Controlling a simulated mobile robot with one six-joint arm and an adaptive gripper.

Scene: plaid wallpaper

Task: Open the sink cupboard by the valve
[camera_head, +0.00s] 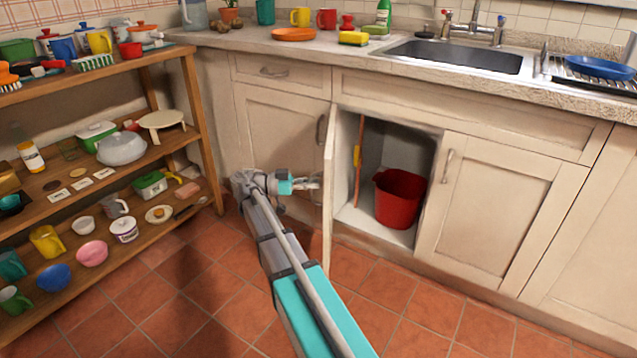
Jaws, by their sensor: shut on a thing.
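The sink cupboard door (329,215) stands swung out toward me and shows nearly edge-on at the left of its opening. My gripper (314,185) is at the outer, left side of this door, shut on what appears to be its handle; the handle itself is mostly hidden. A red bucket (399,198) stands on the cupboard floor to the right of the pipe.
A closed cupboard door (275,150) with a dark handle is behind my gripper. Another closed door (495,210) is right of the opening. A loaded wooden shelf (125,165) stands at the left. The tiled floor (400,300) in front is clear.

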